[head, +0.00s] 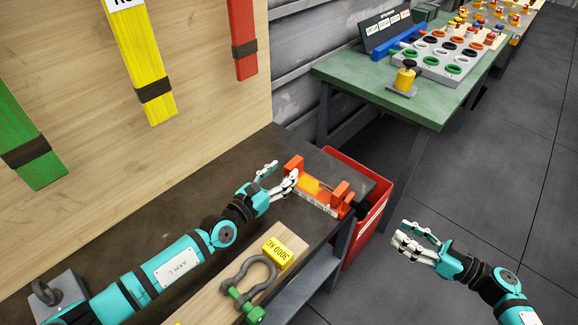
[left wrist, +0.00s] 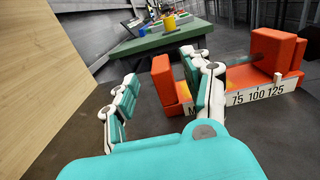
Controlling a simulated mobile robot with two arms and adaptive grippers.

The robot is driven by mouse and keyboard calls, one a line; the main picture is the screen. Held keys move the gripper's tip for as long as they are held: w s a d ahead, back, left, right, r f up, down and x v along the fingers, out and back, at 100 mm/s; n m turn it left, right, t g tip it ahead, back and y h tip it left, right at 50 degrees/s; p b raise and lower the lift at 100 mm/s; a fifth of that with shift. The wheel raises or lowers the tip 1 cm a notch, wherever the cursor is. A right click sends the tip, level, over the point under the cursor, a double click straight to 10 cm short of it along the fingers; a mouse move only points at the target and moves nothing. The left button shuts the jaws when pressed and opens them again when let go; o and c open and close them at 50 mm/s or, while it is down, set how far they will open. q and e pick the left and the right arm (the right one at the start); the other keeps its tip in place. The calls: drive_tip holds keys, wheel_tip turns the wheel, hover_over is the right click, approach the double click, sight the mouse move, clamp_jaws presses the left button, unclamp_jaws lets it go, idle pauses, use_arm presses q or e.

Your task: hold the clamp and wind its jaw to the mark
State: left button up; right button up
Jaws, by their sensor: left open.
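The orange clamp (head: 318,194) lies near the right end of the dark bench. It has upright orange blocks, a yellow part between them and a dark handle (head: 361,209) at its right end. In the left wrist view the clamp (left wrist: 275,54) shows a white scale (left wrist: 255,93) reading 75, 100, 125; its left part is hidden by a finger. I cannot make out the mark. My left gripper (head: 279,174) is open at the clamp's left end, one finger in front of it; contact is unclear. My right gripper (head: 412,236) is open and empty over the floor, right of the bench.
A wooden board (head: 292,240) with a yellow 3000 KG block (head: 278,250) and a grey-green shackle (head: 250,280) lies at the bench front. A red bin (head: 372,215) stands beyond the bench's right end. A green table (head: 400,102) stands behind. The floor at right is clear.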

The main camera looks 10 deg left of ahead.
sight(287, 169)
use_arm(q)
drive_tip(key=shift+x, duration=1.8)
clamp_jaws()
